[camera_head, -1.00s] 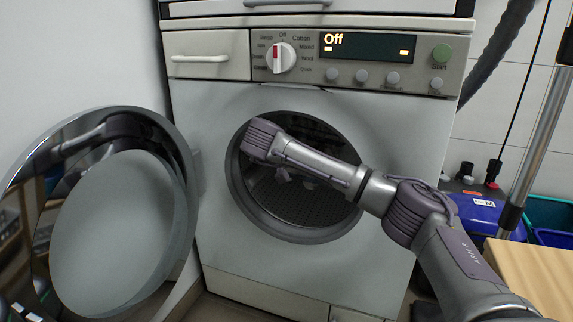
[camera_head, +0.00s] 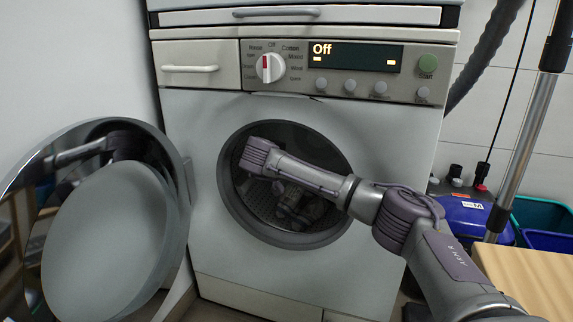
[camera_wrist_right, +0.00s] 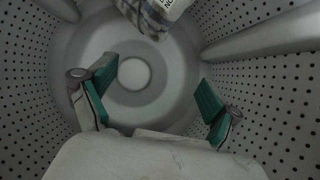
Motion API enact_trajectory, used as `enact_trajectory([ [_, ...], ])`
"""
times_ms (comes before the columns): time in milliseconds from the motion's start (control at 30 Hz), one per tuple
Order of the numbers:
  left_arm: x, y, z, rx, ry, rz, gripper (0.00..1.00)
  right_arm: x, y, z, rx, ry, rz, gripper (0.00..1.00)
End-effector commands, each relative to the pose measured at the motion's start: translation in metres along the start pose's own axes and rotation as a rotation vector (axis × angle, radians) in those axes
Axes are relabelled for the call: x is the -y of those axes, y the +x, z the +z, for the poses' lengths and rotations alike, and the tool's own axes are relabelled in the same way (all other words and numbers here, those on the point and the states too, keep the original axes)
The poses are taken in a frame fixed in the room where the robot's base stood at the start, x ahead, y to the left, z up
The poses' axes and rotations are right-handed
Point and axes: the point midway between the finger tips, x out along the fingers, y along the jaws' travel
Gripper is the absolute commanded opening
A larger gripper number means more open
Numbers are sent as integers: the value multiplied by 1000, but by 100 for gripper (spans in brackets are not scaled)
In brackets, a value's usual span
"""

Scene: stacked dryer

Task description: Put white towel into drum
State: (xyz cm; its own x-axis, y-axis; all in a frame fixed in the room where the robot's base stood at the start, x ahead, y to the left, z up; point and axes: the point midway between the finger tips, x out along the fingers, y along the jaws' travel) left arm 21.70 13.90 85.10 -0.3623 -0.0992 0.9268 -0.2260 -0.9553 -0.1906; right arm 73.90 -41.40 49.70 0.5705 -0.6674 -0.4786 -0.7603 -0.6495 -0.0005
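My right arm reaches through the open round door of the machine. My right gripper (camera_head: 296,208) is inside the drum (camera_head: 262,212). In the right wrist view its two green-padded fingers (camera_wrist_right: 155,100) are spread wide apart, with the drum's back wall between and beyond them. The towel cannot be made out in the head view. My left gripper is not in view.
A checked cloth (camera_wrist_right: 150,15) with a white label shows at the top of the wrist view, inside the drum. The round door (camera_head: 105,235) stands open to the left. A blue vacuum-like appliance (camera_head: 470,215) and a wooden surface (camera_head: 530,275) are at right.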

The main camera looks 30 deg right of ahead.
Motion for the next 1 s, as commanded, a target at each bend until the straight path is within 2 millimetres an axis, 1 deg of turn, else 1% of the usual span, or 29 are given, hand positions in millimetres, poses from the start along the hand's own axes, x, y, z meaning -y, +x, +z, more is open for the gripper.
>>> enact_trajectory([
  [233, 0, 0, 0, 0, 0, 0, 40, 0, 0, 1, 3, -1, 1, 91],
  [367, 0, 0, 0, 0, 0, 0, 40, 0, -8, 0, 2, 0, -1, 91],
  [467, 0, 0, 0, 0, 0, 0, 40, 0, -23, 0, -1, -1, -3, 91],
  [700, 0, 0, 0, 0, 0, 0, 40, 1, -75, 0, -1, -1, -4, 91],
  [800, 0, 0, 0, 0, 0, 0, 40, 1, -94, 0, -1, -1, -4, 91],
  [900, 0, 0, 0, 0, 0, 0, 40, 1, -108, 0, -1, -1, -2, 91],
  [1000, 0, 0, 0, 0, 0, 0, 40, 0, -116, 0, -1, 0, -1, 91],
])
